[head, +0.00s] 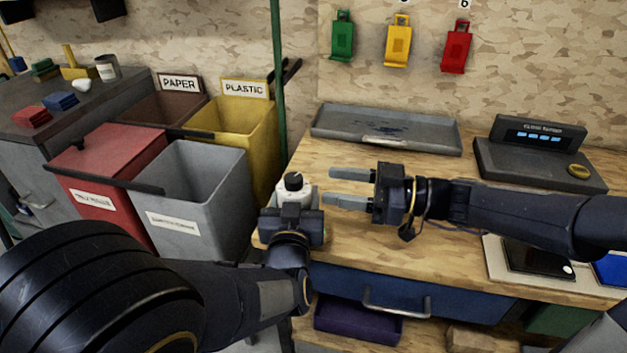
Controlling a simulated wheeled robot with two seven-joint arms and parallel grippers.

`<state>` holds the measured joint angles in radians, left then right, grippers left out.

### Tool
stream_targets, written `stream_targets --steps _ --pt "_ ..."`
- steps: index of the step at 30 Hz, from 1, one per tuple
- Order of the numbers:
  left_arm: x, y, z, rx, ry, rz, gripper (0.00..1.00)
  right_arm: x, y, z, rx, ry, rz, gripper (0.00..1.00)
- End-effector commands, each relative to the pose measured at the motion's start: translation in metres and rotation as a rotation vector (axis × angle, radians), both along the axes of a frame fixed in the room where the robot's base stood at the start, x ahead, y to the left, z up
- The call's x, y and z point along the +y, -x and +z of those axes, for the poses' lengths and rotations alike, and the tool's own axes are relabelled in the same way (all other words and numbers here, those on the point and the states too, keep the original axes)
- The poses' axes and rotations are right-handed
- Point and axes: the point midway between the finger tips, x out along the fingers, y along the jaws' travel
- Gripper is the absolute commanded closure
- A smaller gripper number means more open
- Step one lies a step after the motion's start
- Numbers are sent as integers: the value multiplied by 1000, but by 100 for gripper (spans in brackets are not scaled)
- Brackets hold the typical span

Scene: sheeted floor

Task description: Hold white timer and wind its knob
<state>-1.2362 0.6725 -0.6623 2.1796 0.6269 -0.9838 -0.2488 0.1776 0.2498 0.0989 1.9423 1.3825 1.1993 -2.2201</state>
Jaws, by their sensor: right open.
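The white timer (296,189) with a black knob (293,181) on top is at the left edge of the wooden workbench. My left gripper (292,208) is in front of the timer's lower part; its fingers are hidden, so I cannot tell whether it is shut on the timer. My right gripper (346,187) is to the right of the timer. Its two grey fingers point left toward it, are spread apart, and hold nothing. A small gap shows between the fingertips and the timer.
A grey metal tray (388,130) lies at the back of the workbench (420,237). A dark console (540,152) stands at the back right. Grey (193,195), red (95,180) and yellow (237,125) bins stand left of the bench. The bench middle is clear beyond my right arm.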

Motion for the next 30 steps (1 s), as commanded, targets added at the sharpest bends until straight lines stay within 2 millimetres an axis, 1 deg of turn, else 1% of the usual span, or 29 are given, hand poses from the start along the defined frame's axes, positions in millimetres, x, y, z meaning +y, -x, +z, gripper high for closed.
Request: stream_targets --steps 1,4,15,17,20,23,24,26,27,29,30 --pt "0 0 0 1 0 0 72 -6 1 0 0 0 -2 48" --pt "0 0 0 0 0 1 72 -12 3 0 -1 -1 -1 48" --pt "0 0 0 0 0 1 72 -14 4 0 0 4 -1 48" --pt "0 0 0 0 0 1 72 -17 2 -4 5 28 -11 48" --pt "0 0 0 0 0 1 72 -33 -6 -17 24 130 -59 48" --pt "0 0 0 0 0 1 72 -72 -20 -38 58 317 -171 48" --pt "0 0 0 0 0 1 72 -96 -26 -47 73 408 -238 48" --pt "0 0 0 0 0 1 72 -141 -36 -56 94 547 -361 48" --pt "0 0 0 1 0 1 72 -174 -41 -60 103 637 -450 48" --pt "0 0 0 1 0 1 72 -223 -48 -62 101 769 -578 48" --pt "0 0 0 0 0 1 72 -252 -55 -62 81 861 -654 48"
